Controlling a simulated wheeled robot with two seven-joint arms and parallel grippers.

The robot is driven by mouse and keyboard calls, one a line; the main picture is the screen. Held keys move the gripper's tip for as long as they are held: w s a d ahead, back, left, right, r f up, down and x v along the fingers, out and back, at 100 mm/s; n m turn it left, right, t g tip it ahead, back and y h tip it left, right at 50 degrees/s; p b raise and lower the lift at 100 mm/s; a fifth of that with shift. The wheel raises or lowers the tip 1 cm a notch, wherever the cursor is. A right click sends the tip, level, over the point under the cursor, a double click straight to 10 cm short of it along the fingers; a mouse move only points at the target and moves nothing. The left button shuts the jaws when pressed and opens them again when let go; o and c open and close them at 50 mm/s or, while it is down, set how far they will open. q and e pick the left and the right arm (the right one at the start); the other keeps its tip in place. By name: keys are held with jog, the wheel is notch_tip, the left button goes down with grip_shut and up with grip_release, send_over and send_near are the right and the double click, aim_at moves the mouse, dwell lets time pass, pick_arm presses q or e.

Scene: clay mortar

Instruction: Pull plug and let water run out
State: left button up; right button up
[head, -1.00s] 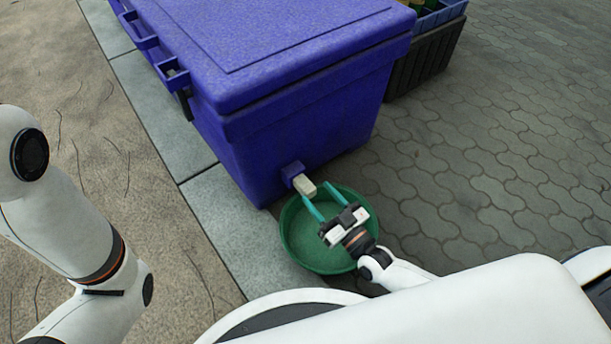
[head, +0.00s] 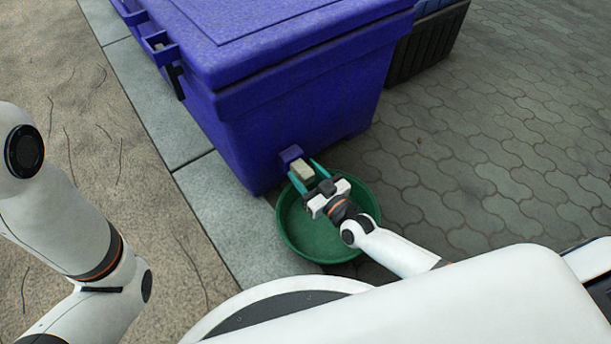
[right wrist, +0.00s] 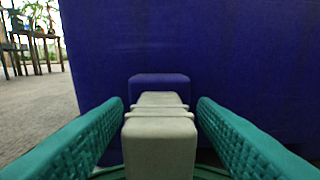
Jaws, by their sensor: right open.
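A pale beige plug (head: 302,172) sits in the short blue spout (head: 290,156) low on the side of a large blue cooler box (head: 285,110). My right gripper (head: 304,176) is open, with its teal fingers on either side of the plug. In the right wrist view the plug (right wrist: 160,145) stands between the fingers, with a gap on each side. A round green basin (head: 320,240) lies on the ground under the spout and my right gripper. My left arm shows at the left of the head view, but its gripper is out of sight.
A dark crate (head: 428,50) stands behind the cooler on the right. Pale kerb slabs (head: 225,205) run beside the cooler, with sandy ground (head: 100,130) to the left. The paving (head: 500,150) on the right is clear.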

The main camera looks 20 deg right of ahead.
jog(key=shift+w+a, duration=0.1)
jog(key=shift+w, duration=0.1)
jog(key=shift+c, duration=0.2)
grip_shut()
jog(key=p+v, duration=0.2)
jog(key=shift+s+r, duration=0.15)
jog(key=shift+s, duration=0.4)
jog(key=shift+o, duration=0.2)
grip_release()
jog(key=shift+d, duration=0.2)
jog(key=shift+s, duration=0.1)
